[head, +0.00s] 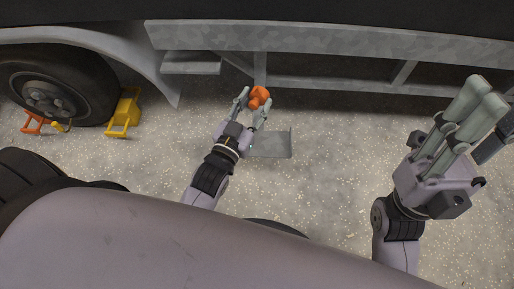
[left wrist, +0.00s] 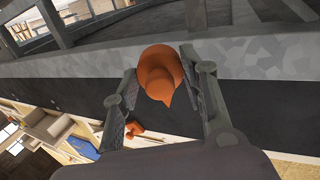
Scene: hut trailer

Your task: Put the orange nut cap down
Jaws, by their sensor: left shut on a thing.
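The orange nut cap (head: 259,97) is held between the fingertips of my left gripper (head: 252,105), which is shut on it. The left wrist view also shows the rounded cap (left wrist: 160,72) between the two fingers, with a pointed end towards the camera. In the head view the cap appears above the floor, just beyond a flat grey plate (head: 273,145). My right gripper (head: 487,95) is at the right, with its fingers close together and nothing seen between them.
The trailer's grey frame rail (head: 330,42) runs across the top. At the left are a wheel (head: 55,85), a yellow chock (head: 124,113) and an orange item (head: 33,122). The speckled floor between the grippers (head: 340,150) is clear.

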